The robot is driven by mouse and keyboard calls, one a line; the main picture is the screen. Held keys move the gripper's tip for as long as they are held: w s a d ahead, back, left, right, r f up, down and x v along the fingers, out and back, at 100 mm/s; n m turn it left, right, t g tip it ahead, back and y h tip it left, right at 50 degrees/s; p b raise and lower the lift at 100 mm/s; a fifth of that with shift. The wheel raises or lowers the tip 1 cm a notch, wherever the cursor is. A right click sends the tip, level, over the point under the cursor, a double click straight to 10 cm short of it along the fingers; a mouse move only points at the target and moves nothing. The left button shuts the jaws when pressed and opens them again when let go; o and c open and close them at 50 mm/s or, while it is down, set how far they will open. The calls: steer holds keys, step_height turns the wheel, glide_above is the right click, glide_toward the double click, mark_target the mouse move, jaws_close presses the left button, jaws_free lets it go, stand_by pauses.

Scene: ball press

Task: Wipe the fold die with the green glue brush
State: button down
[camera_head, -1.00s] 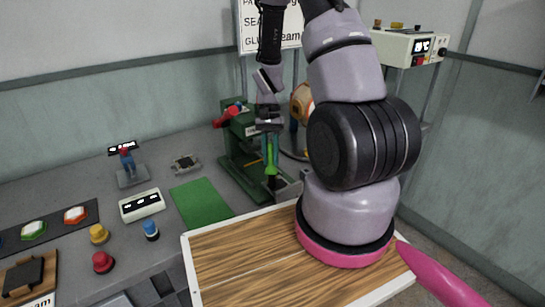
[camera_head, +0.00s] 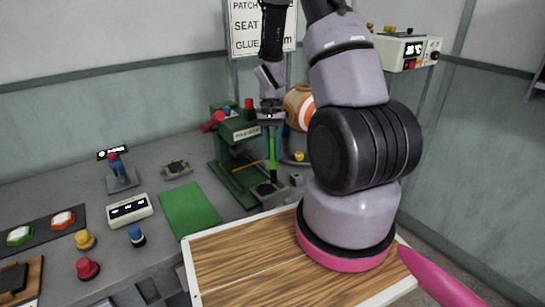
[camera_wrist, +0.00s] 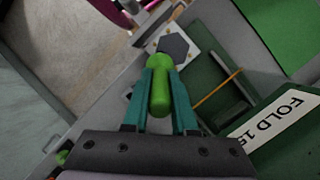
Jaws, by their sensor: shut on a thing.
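My gripper (camera_wrist: 158,82) is shut on the green glue brush (camera_wrist: 160,95), whose rounded green handle shows between its teal fingers in the wrist view. In the head view my gripper (camera_head: 271,127) points down, with the brush (camera_head: 272,160) below it. A dark six-sided pad on a pale bolted plate, apparently the fold die (camera_wrist: 173,46), lies just beyond the brush in the wrist view. It also shows below the brush in the head view (camera_head: 266,189). The brush's tip is hidden, so I cannot tell whether it touches the pad.
The green press (camera_head: 228,150) with red knobs stands close on the left of my gripper; its label (camera_wrist: 280,118) reads "FOLD 15". A thin orange rod (camera_wrist: 217,90) juts near the fingers. A green mat (camera_head: 190,210) and a white box (camera_head: 129,210) lie further left.

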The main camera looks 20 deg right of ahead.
steer(key=shift+r, duration=3.1)
steer(key=shift+s, duration=0.1)
